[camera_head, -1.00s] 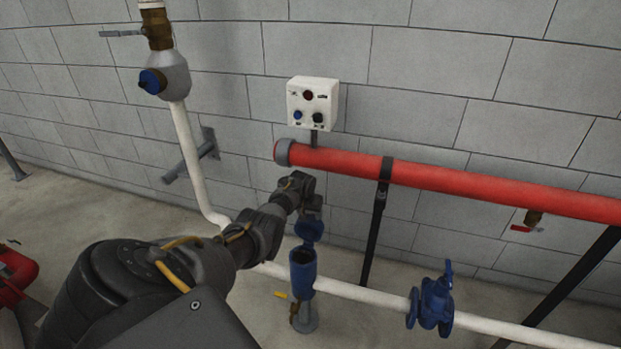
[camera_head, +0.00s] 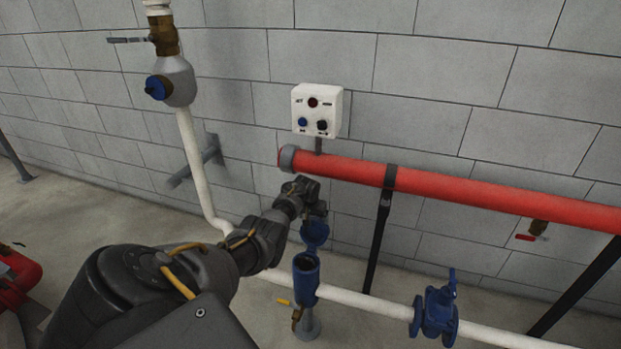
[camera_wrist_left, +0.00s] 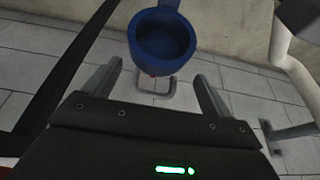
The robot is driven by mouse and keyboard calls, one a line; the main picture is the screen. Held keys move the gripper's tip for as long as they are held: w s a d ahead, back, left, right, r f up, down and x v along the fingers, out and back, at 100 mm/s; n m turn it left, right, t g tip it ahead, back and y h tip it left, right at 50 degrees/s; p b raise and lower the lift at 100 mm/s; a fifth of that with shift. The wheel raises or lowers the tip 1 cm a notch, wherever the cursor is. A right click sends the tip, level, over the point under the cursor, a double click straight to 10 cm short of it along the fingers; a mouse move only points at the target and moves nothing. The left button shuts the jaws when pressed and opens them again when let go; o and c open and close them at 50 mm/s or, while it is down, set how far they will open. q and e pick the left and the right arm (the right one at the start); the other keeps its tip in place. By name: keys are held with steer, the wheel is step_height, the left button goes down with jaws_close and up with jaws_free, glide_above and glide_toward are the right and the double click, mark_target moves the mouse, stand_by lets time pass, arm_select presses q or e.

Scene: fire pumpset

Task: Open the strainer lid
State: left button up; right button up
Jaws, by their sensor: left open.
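The blue strainer (camera_head: 306,275) stands upright on the white pipe in the head view, its round top uncovered. Its blue lid (camera_head: 315,233) is raised above and behind the opening, tilted up. My left gripper (camera_head: 316,212) is just above the lid; its fingers are small and partly hidden there. In the left wrist view my left gripper (camera_wrist_left: 157,82) is open, fingers apart. A round, hollow blue part (camera_wrist_left: 165,40) of the strainer lies just beyond the fingertips; I cannot tell whether it is lid or body. My right gripper is in no view.
A red pipe (camera_head: 460,190) runs along the block wall behind my arm, with a white control box (camera_head: 317,110) above it. A blue valve (camera_head: 436,312) sits on the white pipe at right. A black support (camera_head: 377,240) stands behind the strainer.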

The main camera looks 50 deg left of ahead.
arm_select(q)
steer(key=p+v, duration=0.3)
steer(key=v, duration=0.7)
